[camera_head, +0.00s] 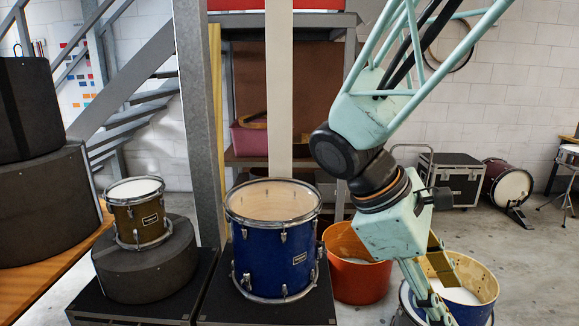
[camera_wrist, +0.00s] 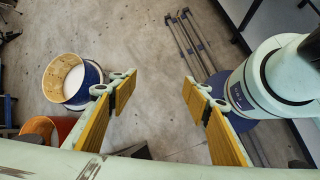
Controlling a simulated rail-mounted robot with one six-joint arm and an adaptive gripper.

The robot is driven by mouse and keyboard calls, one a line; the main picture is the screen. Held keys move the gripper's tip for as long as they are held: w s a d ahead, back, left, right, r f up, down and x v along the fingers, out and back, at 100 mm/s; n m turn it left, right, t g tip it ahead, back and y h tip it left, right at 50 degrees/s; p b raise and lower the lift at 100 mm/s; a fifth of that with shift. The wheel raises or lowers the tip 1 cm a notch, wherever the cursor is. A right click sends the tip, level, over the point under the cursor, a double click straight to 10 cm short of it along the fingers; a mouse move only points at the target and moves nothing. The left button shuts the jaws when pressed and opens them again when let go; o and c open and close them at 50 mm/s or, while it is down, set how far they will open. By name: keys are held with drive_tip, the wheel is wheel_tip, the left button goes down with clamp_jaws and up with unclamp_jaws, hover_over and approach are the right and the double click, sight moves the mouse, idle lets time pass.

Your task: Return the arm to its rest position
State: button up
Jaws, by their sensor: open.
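My arm reaches down from the upper right in the head view, bent at the wrist joint. My gripper (camera_head: 432,287) points down at the lower right, in front of a drum shell with a wooden inside (camera_head: 484,285). In the wrist view my gripper (camera_wrist: 160,92) is open, its two yellow-padded fingers wide apart. Only bare concrete floor shows between them, and nothing is held. The wooden-lined shell (camera_wrist: 71,80), blue outside, lies left of the fingers in the wrist view, apart from them.
A blue drum (camera_head: 272,250) stands on a black platform beside an orange bucket (camera_head: 357,275). A small brown drum (camera_head: 138,215) sits on a black round case (camera_head: 150,268). A grey steel post (camera_head: 196,120) rises behind. A black flight case (camera_head: 452,180) and red bass drum (camera_head: 508,186) stand at the back.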

drive_tip(key=s+a+r+m+t+y, duration=0.2)
drive_tip(key=s+a+r+m+y, duration=0.1)
drive_tip(key=s+m, duration=0.2)
drive_tip(key=s+a+r+m+t+y, duration=0.2)
drive_tip(key=s+m, duration=0.4)
drive_tip(key=s, duration=0.3)
drive_tip(key=shift+s+a+r+m+t+y+b, duration=0.3)
drive_tip(key=shift+a+r+t+y+b, duration=0.25)
drive_tip(key=shift+y, duration=0.45)
drive_tip(key=shift+d+r, duration=0.1)
drive_tip(key=shift+d, duration=0.05)
idle(0.9)
drive_tip(key=shift+d, duration=0.1)
idle(0.6)
